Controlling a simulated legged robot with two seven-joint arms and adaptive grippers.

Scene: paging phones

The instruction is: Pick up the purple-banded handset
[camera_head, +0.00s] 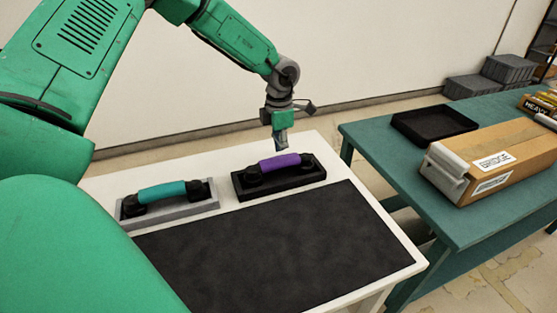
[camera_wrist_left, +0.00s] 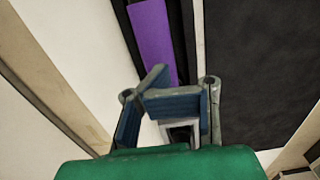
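The purple-banded handset (camera_head: 279,161) sits on a black base (camera_head: 301,178) at the back of the white table. Its purple band (camera_wrist_left: 154,40) also shows in the left wrist view, ahead of the fingers. My left gripper (camera_head: 281,146) points down just above and behind the band; the exact gap is hard to judge. In the left wrist view its blue-padded fingers (camera_wrist_left: 152,88) lean in and their tips come together, with nothing seen between them. My right gripper is out of view.
A teal-banded handset (camera_head: 163,191) on a grey base stands left of the purple one. A dark mat (camera_head: 290,245) covers the table's front and is clear. A green table (camera_head: 400,160) at right holds a black tray (camera_head: 433,123) and a cardboard box (camera_head: 505,165).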

